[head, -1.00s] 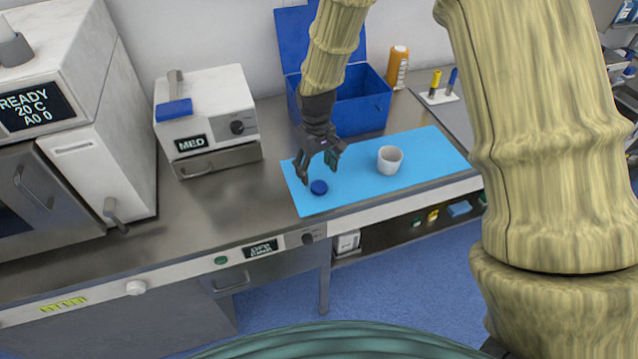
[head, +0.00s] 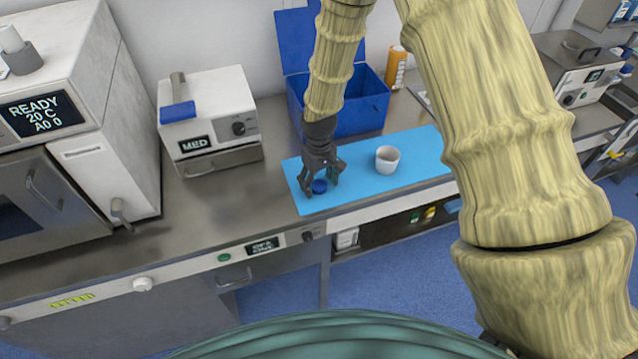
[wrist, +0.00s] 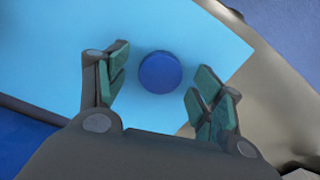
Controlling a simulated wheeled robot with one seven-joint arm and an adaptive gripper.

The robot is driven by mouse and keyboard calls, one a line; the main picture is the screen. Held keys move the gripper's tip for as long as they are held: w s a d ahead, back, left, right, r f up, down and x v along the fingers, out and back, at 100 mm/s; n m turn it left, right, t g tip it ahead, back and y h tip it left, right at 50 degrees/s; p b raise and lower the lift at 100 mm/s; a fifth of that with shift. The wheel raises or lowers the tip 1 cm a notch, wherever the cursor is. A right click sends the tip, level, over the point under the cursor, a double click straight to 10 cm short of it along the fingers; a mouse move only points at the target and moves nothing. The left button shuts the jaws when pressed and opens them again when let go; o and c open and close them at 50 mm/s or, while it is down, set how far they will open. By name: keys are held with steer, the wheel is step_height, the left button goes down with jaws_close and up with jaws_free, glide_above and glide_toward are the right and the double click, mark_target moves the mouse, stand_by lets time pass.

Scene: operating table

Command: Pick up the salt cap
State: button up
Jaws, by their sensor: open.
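The salt cap (head: 319,186) is a small round dark blue cap lying on the light blue mat (head: 418,155), near the mat's left end. In the wrist view the cap (wrist: 160,72) shows whole, between and slightly beyond the fingertips. My gripper (head: 322,188) is open and points down over the cap, with a finger on each side of it. In the wrist view the green-padded fingers of my gripper (wrist: 160,88) stand apart from the cap, with nothing between them but the cap's near part. The exact height above the mat cannot be told.
A white cup (head: 387,160) stands on the mat to the right of the cap. Behind is an open blue box (head: 365,105) with an orange bottle (head: 396,68) beside it. A white MED device (head: 210,110) stands to the left. The counter's front edge is close to the mat.

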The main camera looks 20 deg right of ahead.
steer(key=c, duration=0.7)
steer(key=shift+c, duration=0.2)
steer(key=shift+r, duration=0.1)
